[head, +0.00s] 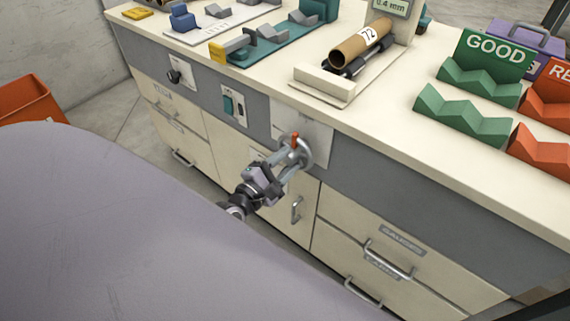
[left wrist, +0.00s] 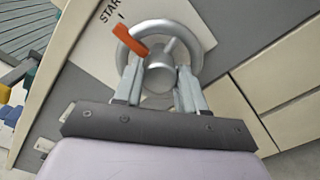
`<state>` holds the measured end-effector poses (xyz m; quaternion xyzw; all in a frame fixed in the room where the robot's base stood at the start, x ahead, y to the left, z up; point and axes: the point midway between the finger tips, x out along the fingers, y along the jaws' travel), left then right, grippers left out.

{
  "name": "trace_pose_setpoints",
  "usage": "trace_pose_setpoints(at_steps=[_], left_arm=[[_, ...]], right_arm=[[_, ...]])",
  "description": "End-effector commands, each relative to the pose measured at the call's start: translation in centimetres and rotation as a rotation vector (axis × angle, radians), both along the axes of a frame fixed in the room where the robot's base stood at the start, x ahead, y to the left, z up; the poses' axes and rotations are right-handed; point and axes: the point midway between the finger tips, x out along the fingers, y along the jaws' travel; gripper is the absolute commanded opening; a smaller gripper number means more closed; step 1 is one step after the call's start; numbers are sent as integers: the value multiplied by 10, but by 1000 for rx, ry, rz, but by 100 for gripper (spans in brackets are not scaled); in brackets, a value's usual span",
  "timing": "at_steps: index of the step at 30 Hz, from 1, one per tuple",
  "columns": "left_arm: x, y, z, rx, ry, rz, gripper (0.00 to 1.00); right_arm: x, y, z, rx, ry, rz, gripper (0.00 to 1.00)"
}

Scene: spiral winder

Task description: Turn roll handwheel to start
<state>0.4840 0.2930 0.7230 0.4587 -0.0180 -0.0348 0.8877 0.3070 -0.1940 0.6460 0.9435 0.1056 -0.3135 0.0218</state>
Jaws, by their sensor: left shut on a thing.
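The roll handwheel (head: 307,151) is a silver ring with a hub, mounted on a pale plate on the cabinet's grey front. It also shows in the left wrist view (left wrist: 160,24). An orange-red handle or marker (left wrist: 129,43) sits on its upper-left rim, near the printed word START (left wrist: 111,14) with a short line under it. My left gripper (head: 287,157) reaches the wheel from the front. In the left wrist view its fingers (left wrist: 159,80) lie on both sides of the hub, shut on the wheel. The fingertips' exact contact is partly hidden. My right gripper is out of view.
A black knob (head: 174,76) and a switch box (head: 233,105) are on the panel left of the wheel. Drawer handles (head: 388,262) stick out below. A cardboard roll (head: 361,43) lies on the worktop, with a green GOOD rack (head: 463,115) to its right.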

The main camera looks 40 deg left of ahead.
Motion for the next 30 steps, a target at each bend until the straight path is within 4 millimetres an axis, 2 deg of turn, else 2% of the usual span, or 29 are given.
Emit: trace_pose_setpoints(at_steps=[16,17,19,30], left_arm=[[0,0,0,-31,4,0,10],[0,0,0,-31,4,0,44],[0,0,0,-31,4,0,66],[-3,0,0,-27,4,0,66]], right_arm=[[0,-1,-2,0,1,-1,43],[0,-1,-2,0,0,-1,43],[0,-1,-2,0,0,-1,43],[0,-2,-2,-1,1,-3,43]])
